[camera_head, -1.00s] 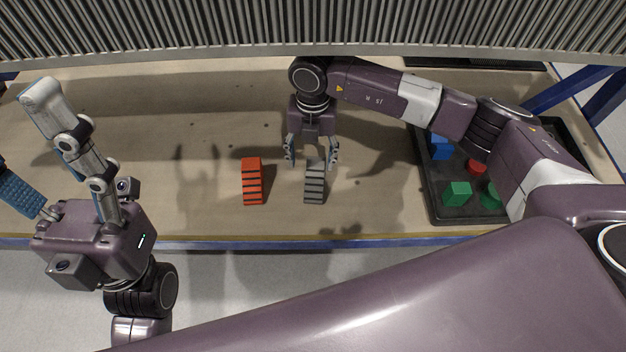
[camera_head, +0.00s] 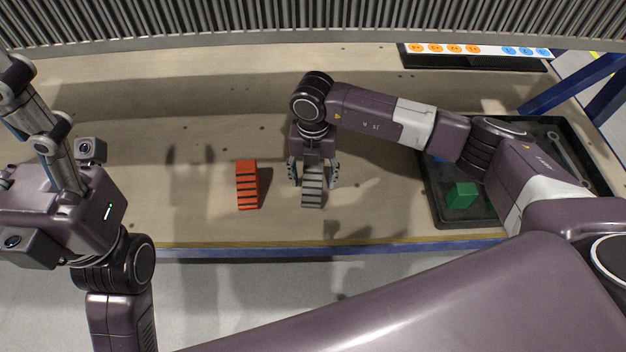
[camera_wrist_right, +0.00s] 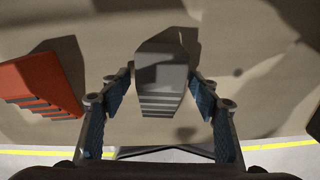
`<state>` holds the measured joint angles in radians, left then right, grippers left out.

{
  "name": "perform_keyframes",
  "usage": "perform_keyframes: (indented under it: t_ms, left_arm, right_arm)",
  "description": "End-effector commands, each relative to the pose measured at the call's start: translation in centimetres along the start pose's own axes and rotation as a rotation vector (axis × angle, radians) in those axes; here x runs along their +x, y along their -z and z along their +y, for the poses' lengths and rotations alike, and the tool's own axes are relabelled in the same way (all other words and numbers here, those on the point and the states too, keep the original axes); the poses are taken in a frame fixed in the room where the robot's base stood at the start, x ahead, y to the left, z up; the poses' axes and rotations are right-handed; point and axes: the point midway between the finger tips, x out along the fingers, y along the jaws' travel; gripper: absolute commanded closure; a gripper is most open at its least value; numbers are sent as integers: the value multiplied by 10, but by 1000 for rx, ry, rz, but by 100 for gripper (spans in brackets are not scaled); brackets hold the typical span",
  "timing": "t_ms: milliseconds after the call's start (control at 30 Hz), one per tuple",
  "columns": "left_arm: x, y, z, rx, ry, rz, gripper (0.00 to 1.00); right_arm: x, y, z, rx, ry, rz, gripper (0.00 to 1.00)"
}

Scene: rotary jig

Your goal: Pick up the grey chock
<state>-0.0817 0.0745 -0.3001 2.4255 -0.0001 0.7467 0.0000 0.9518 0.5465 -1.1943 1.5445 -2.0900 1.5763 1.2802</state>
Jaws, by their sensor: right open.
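The grey chock (camera_head: 312,196), a stepped block with dark grooves, stands on the tan bench top near its front edge. My right gripper (camera_head: 313,178) points down over it, with one finger on either side. In the right wrist view the chock (camera_wrist_right: 162,72) lies between the open fingers of the right gripper (camera_wrist_right: 160,88), with a small gap visible at each side. Part of the chock's top is hidden by the gripper in the head view. My left gripper (camera_head: 42,135) is off at the left edge, away from the chock, with its fingers partly out of the picture.
A red stepped chock (camera_head: 247,185) stands left of the grey one; it also shows in the wrist view (camera_wrist_right: 40,84). A black tray (camera_head: 432,205) with a green block (camera_head: 461,195) and a wrench (camera_head: 566,158) lies at the right. The bench's left middle is clear.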

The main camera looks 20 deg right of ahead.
Motion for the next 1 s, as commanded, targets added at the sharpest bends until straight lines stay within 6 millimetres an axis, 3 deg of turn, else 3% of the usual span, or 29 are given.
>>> perform_keyframes:
  t_ms: [67,500,767,833,1000]
  left_arm:
    - [0,0,0,0,0,0,41]
    - [0,0,0,-1,0,-1,41]
    - [2,0,0,-1,0,1,41]
    - [6,2,0,-1,1,4,41]
    - [-5,-1,-2,-7,24,-61,41]
  right_arm:
    - [0,0,0,0,0,0,50]
    - [-1,0,1,0,-1,0,97]
    - [-5,0,1,0,-2,-1,97]
    - [-13,0,1,0,-2,-2,97]
    - [-46,-1,1,0,-2,-3,97]
